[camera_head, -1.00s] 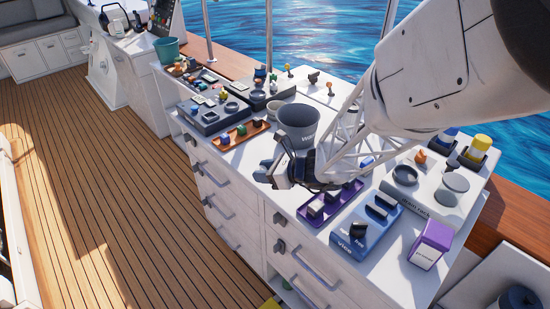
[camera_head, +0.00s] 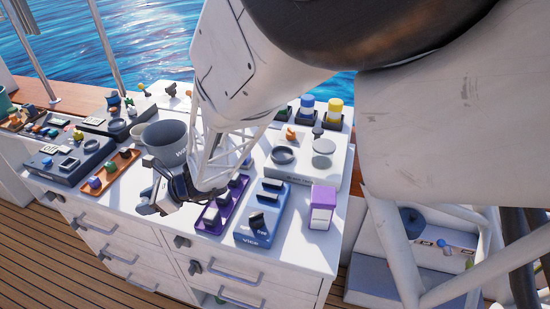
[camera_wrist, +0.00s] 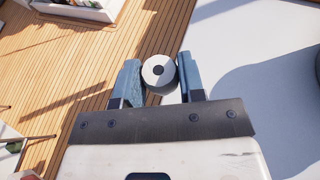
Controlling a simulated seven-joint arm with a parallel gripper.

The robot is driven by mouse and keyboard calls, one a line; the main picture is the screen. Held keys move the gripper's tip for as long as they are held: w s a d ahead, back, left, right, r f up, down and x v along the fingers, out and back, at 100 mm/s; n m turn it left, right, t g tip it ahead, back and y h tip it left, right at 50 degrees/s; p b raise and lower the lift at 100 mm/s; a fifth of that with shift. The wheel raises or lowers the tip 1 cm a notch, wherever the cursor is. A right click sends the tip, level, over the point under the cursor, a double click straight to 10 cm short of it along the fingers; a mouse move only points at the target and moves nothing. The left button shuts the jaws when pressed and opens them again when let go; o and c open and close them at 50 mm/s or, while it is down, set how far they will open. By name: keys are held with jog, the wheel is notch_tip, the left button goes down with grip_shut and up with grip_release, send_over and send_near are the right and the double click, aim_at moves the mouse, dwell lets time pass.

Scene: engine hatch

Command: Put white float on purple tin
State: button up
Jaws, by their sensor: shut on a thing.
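The white float (camera_wrist: 160,78), a pale round piece with a dark centre hole, is between the two blue fingers of my gripper (camera_wrist: 160,85) in the wrist view. The gripper is shut on it. In the head view my gripper (camera_head: 165,195) is at the front edge of the counter, in front of the grey bucket; I cannot make out the float there. The purple tin (camera_head: 321,208), a box with a purple top and white label, stands upright on the counter, to the right of the gripper and apart from it.
Between gripper and tin are a purple tray (camera_head: 209,220) with several blocks and a blue switch box (camera_head: 254,237). The grey bucket (camera_head: 166,138) is close behind my gripper. A pale rack (camera_head: 312,172) and several bottles (camera_head: 333,108) stand behind the tin.

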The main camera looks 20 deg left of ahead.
jog(key=shift+d, duration=0.1)
jog(key=w+d+r+m+t+y, duration=0.15)
jog(key=w+d+r, duration=0.3)
jog(key=d, duration=0.85)
jog(key=w+d+r+m+t, duration=0.3)
jog(key=d+r, duration=0.3)
jog(key=d, duration=0.7)
jog(key=s+d+m+t, duration=0.2)
jog(key=s+d+t, duration=0.1)
jog(key=d, duration=0.9)
jog(key=s+d+r+m+t+h, duration=0.1)
jog(key=s+d, duration=0.5)
jog(key=d, duration=0.6)
jog(key=shift+s+d+m+t, duration=0.15)
jog(key=shift+m+t, duration=0.7)
jog(key=shift+t, duration=0.1)
jog(key=shift+r, duration=0.1)
send_over(327, 196)
jog(key=shift+f, duration=0.75)
